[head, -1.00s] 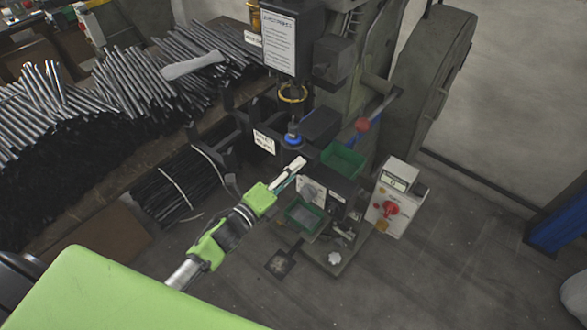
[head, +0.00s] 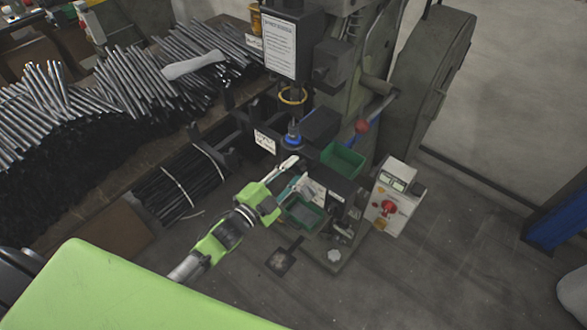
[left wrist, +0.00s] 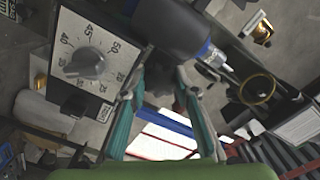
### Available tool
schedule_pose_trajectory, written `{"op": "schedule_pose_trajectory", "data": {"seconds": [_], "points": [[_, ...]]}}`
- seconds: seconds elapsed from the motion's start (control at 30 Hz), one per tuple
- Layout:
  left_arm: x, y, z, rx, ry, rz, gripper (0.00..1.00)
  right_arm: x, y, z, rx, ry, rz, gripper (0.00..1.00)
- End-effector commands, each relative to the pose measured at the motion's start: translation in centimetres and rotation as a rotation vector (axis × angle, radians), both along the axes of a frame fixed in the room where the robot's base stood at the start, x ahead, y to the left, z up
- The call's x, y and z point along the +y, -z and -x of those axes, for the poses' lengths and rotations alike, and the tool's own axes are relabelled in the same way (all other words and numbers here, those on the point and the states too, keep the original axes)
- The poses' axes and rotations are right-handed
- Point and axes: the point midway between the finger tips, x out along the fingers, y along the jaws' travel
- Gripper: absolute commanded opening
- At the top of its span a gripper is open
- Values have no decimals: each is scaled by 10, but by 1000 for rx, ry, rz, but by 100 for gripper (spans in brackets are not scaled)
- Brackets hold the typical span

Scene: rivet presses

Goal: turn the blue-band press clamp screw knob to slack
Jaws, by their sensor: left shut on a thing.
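My left gripper (head: 289,172) is at the front of the rivet press, just below the blue band (head: 292,140). In the left wrist view its two teal fingers (left wrist: 160,92) close on a small dark part, which I take to be the clamp screw knob (left wrist: 162,76). The fingers and shadow hide most of it, so its turn angle cannot be read. The blue band (left wrist: 205,50) also shows there, around the end of a black cylinder. My right gripper is in neither view.
A numbered dial (left wrist: 85,62) is close beside the fingers. Green bins (head: 343,160) and (head: 304,214) sit by the press. A control box with a red knob (head: 388,207) stands to the right. Metal rods (head: 120,80) lie at left.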

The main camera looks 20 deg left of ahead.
Motion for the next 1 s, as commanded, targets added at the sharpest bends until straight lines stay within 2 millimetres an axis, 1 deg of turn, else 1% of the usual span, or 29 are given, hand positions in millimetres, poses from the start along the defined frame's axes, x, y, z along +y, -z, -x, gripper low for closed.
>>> {"op": "schedule_pose_trajectory", "data": {"seconds": [0.3, 0.7, 1.0], "points": [[0, 1, 0, 104, 0, 279, 6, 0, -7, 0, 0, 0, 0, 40], [-1, 2, 1, 232, -2, 632, 6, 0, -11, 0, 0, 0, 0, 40], [-1, 2, 1, 308, -1, 841, 6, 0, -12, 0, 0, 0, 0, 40]]}}
